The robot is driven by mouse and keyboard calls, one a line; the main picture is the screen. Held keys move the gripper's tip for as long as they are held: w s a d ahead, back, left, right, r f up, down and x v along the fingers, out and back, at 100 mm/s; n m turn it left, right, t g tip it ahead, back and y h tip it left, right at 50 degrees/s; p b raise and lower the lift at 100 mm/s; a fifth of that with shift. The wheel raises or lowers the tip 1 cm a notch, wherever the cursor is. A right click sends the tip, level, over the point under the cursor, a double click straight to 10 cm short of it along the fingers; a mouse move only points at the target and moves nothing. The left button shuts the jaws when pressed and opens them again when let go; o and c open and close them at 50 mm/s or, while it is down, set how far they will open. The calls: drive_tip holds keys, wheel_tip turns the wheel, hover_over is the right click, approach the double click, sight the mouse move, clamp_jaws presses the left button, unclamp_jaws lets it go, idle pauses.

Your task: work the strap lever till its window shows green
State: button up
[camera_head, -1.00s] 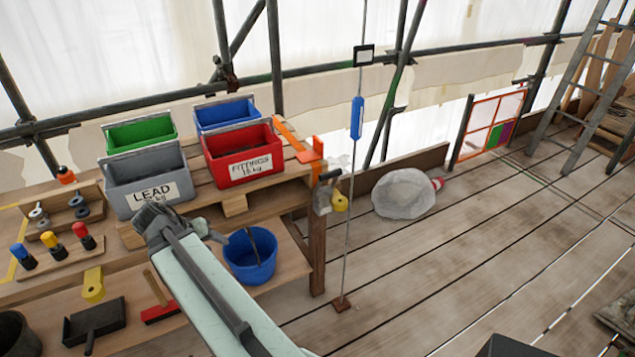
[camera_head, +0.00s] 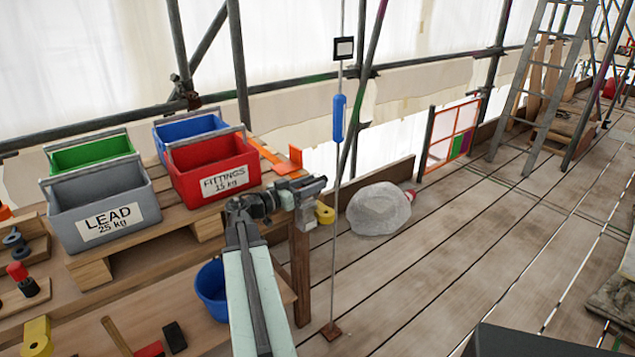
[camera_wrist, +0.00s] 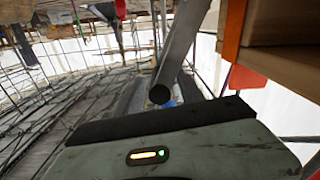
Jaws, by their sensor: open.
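An orange strap (camera_head: 262,152) runs over the bench edge to an upright orange piece at the corner. A grey fitting (camera_head: 307,222) with a yellow round part (camera_head: 325,212) hangs at that corner, partly hidden by my gripper (camera_head: 314,188); it looks like the strap's lever unit. My gripper is open, level with the fitting's top and overlapping it; contact cannot be told. In the wrist view the orange strap (camera_wrist: 233,35) hangs at right, and a grey round-ended tube (camera_wrist: 174,60) lies ahead, possibly the lever. I cannot make out the lever's window or its colour.
A red FITTINGS crate (camera_head: 208,178) and a grey LEAD crate (camera_head: 105,205) stand on the bench. A thin upright rod with a blue grip (camera_head: 338,118) and black-framed panel (camera_head: 344,48) stands just beyond.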

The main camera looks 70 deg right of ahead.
drive_tip(key=shift+x, duration=1.55)
drive_tip(key=shift+c, duration=0.4)
clamp_jaws()
